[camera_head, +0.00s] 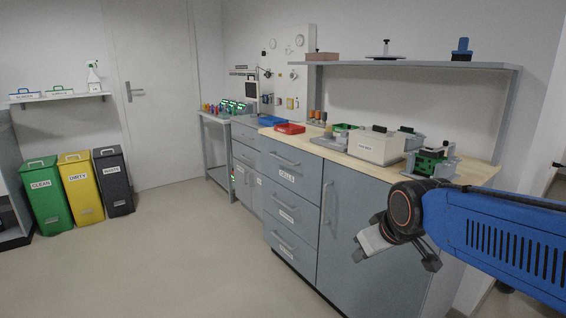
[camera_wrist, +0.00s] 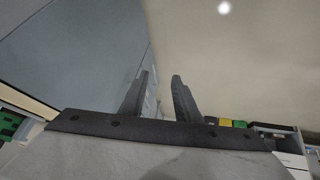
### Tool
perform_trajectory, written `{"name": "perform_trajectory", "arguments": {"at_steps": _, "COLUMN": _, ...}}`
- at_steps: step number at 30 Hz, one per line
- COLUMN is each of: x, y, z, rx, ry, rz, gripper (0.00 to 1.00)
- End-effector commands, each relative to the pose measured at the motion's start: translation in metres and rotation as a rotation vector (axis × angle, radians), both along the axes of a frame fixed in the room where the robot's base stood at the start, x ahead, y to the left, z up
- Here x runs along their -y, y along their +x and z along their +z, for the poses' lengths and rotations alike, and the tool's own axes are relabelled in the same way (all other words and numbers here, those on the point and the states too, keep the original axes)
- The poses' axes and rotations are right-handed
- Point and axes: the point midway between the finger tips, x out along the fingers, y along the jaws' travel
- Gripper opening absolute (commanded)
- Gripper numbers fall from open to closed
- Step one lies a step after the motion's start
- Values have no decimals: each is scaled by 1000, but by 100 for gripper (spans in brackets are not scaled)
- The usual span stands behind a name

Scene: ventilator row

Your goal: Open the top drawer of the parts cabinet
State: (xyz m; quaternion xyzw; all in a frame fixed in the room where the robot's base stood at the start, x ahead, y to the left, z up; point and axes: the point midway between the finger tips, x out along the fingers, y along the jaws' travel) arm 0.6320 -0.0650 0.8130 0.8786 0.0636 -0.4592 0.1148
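The grey cabinet (camera_head: 318,215) stands in the middle of the head view under a wooden worktop. Its left part is a stack of drawers with bar handles; its right part is a tall door. The top drawer (camera_head: 308,178) carries a white label and a horizontal bar handle (camera_head: 285,159), and looks closed. My gripper (camera_head: 361,248) is in front of the tall door, right of and lower than the top handle, touching no handle that I can see. In the wrist view my gripper (camera_wrist: 161,75) has two dark fingers apart with nothing between them. A grey cabinet front (camera_wrist: 75,50) fills the left there.
A second grey cabinet (camera_head: 246,153) stands farther left. The worktop (camera_head: 345,158) holds a red tray (camera_head: 290,128), a pale box (camera_head: 376,146) and green devices. Green (camera_head: 42,195), yellow (camera_head: 81,183) and black (camera_head: 114,180) bins stand at the far left. The floor (camera_head: 190,250) before the drawers is clear.

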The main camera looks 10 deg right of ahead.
Motion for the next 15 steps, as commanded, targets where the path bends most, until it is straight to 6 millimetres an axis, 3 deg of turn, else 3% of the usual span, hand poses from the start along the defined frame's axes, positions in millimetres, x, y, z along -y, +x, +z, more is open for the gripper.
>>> {"name": "perform_trajectory", "arguments": {"at_steps": 3, "x": -3, "y": 51, "z": 12, "rx": 60, "ry": -48, "rz": 70, "gripper": 29}}
{"name": "perform_trajectory", "arguments": {"at_steps": 15, "x": -17, "y": 217, "z": 41, "rx": 284, "ry": -241, "rz": 291, "gripper": 29}}
